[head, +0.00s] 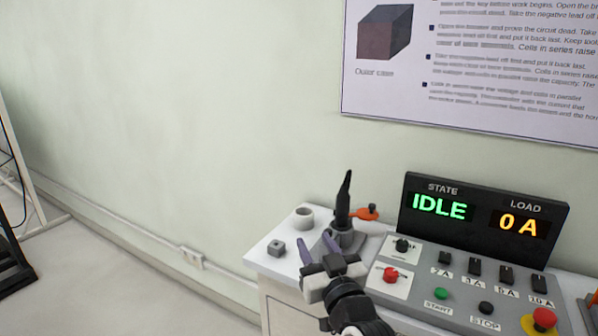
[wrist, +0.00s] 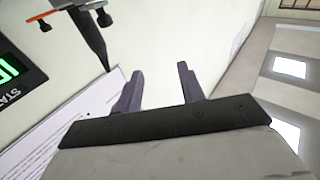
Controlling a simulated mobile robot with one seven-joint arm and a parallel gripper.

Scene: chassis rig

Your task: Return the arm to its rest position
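My arm reaches up from the bottom of the head view, with my gripper (head: 315,243) over the left end of the grey-white bench top (head: 262,252). Its two purple-grey fingers point up and away. In the wrist view my gripper (wrist: 156,76) is open, with a clear gap and nothing between the fingers. A black pointed upright piece (head: 344,200) on a grey base stands close behind the gripper in the head view. It also shows in the wrist view (wrist: 90,42), apart from the fingers.
An orange part (head: 365,213) sits beside the black upright. Floor at left is mostly clear.

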